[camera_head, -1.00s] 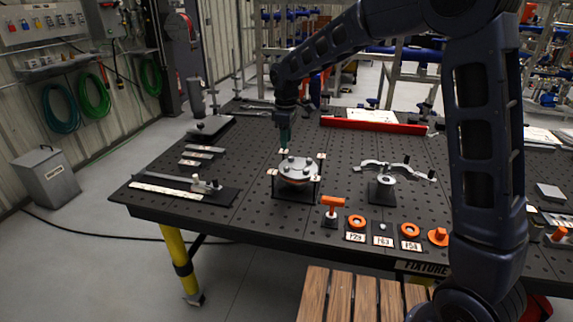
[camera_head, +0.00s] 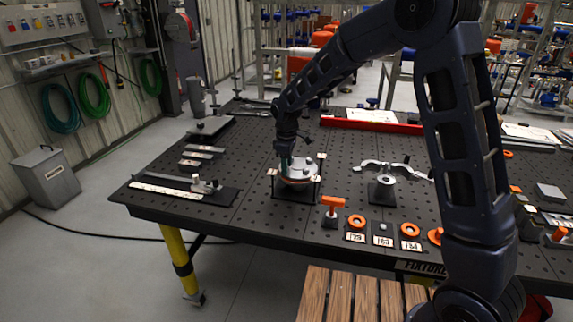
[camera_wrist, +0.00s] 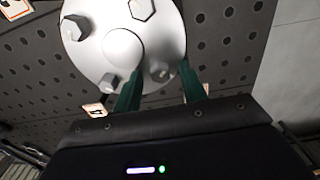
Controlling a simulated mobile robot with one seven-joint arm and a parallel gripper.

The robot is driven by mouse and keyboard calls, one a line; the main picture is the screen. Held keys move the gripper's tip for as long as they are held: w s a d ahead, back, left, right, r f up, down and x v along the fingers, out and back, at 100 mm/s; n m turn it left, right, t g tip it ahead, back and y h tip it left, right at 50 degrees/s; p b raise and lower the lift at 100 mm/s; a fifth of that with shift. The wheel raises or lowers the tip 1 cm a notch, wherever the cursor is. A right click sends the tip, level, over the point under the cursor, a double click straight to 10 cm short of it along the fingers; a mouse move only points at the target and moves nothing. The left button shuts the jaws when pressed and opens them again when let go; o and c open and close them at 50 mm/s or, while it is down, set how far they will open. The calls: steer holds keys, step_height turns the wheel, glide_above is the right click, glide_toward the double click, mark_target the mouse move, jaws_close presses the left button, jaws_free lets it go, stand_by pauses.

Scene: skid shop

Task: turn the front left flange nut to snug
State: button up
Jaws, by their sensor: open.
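The round grey flange (camera_head: 303,170) sits in a black stand near the middle of the table. The wrist view shows its pale disc (camera_wrist: 122,45) with a raised round centre and several hex nuts around it. My gripper (camera_head: 284,170) points down at the left side of the flange in the head view, hiding part of it. In the wrist view my gripper (camera_wrist: 161,88) is open, its two green fingers apart. One nut (camera_wrist: 160,72) shows between them, shaded and blurred; contact cannot be told. Another nut (camera_wrist: 108,83) lies just left of the left finger.
An orange-handled tool (camera_head: 332,205) stands right in front of the flange, with orange rings (camera_head: 357,221) beside it. A metal clamp fixture (camera_head: 384,187) stands to the right. A red bar (camera_head: 372,125) lies behind. The table (camera_head: 250,215) is clear front left of the flange.

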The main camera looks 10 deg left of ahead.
jaws_close()
